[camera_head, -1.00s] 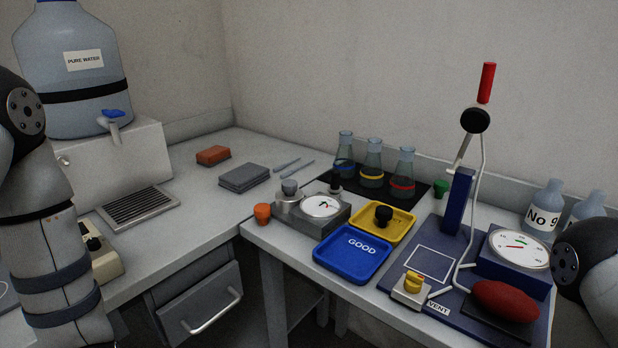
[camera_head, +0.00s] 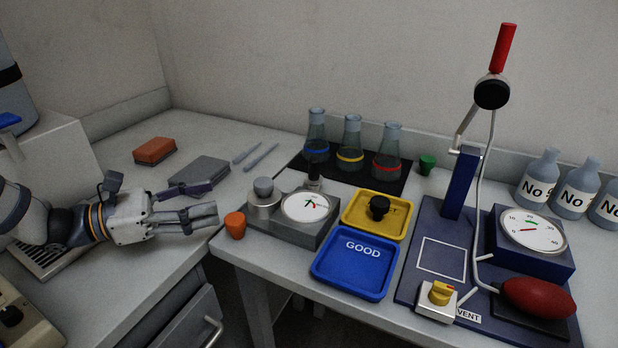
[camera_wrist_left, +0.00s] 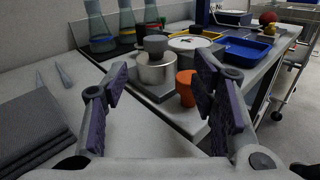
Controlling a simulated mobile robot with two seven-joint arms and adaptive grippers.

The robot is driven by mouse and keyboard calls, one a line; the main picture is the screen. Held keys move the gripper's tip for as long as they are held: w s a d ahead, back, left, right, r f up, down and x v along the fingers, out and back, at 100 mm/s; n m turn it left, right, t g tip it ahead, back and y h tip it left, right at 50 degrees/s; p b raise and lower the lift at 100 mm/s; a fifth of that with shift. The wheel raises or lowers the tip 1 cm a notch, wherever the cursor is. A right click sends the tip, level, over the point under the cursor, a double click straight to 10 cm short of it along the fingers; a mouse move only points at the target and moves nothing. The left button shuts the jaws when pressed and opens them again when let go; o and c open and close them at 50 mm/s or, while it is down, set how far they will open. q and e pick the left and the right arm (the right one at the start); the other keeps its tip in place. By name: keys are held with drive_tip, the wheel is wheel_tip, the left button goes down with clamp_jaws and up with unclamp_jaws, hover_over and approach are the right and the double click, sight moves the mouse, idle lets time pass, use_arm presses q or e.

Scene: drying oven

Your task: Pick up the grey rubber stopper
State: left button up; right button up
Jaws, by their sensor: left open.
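The grey rubber stopper (camera_head: 263,186) sits on top of a metal cylinder (camera_head: 262,204) on the left part of the grey dial device (camera_head: 300,235). In the left wrist view the stopper (camera_wrist_left: 156,45) stands upright on the cylinder (camera_wrist_left: 155,70), ahead of the fingers and seen between them. My left gripper (camera_head: 222,199) is open and empty, to the left of the stopper and apart from it. Its spread fingers also show in the left wrist view (camera_wrist_left: 162,75). My right gripper is not in view.
An orange stopper (camera_head: 235,225) stands just left of the dial device, near the gripper. A black stopper (camera_head: 378,207) lies on the yellow tray (camera_head: 397,228). Flasks (camera_head: 351,150) stand behind. A blue tray (camera_head: 350,285) lies to the right. A grey folded cloth (camera_head: 208,168) lies behind the gripper.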

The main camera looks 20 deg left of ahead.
sight(262, 182)
use_arm(q)
drive_tip(key=shift+w+r+n+t, duration=0.15)
drive_tip(key=shift+w+n+t, duration=0.15)
drive_tip(key=b+x, duration=0.1)
drive_tip(key=x, duration=1)
drive_tip(key=shift+b, duration=0.3)
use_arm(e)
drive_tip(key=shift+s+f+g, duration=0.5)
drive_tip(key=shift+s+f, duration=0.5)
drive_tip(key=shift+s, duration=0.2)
use_arm(q)
drive_tip(key=c, duration=1.1)
